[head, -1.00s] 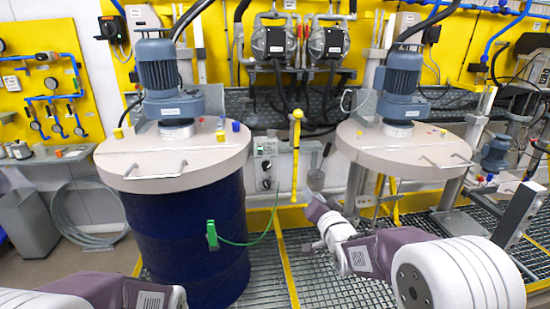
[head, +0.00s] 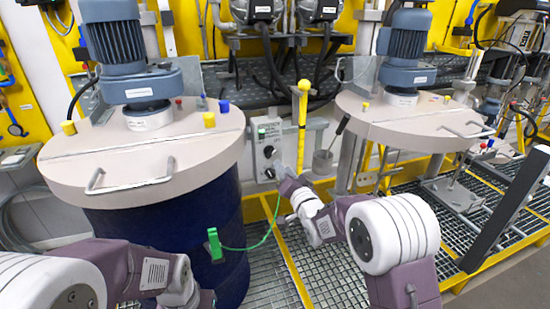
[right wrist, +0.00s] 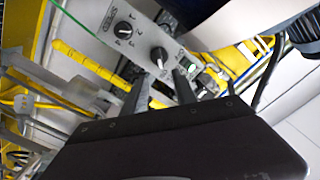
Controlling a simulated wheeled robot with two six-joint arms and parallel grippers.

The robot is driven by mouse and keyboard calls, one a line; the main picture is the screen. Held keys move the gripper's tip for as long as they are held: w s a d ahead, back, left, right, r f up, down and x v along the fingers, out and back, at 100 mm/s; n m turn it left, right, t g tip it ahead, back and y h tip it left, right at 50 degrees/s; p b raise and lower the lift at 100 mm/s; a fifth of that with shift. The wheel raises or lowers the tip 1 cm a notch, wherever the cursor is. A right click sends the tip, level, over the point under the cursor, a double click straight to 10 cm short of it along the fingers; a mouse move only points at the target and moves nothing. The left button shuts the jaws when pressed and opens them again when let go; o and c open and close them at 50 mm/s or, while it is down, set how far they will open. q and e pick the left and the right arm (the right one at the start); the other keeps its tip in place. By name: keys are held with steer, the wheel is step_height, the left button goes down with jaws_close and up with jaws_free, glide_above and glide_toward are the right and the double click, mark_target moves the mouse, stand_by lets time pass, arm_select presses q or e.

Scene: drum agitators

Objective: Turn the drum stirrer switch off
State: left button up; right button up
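The grey switch box (head: 262,150) stands between the two drum stirrers, with two dark knobs on its front. In the right wrist view the box (right wrist: 112,25) shows a numbered speed dial (right wrist: 123,29) and the on/off switch (right wrist: 160,56) with a pale handle. My right gripper (head: 283,178) is close in front of the lower part of the box. In the right wrist view its two dark fingers (right wrist: 162,75) are apart, with the switch showing between their tips. I cannot tell whether they touch it. My left arm is at the lower left; its fingers are hidden.
The blue drum (head: 165,235) with its stirrer motor (head: 113,40) stands left of the box. A second stirrer lid (head: 410,122) is at the right. A yellow bar (head: 302,125) stands beside the box. A green clamp (head: 214,245) with cable hangs by the blue drum, over the grated floor.

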mark_target(273, 153)
steer(key=p+x, duration=0.1)
steer(key=x, duration=0.8)
steer(key=shift+w+a+f+p, duration=0.15)
steer(key=shift+w+a+p, duration=0.1)
steer(key=shift+p, duration=0.1)
jaws_close()
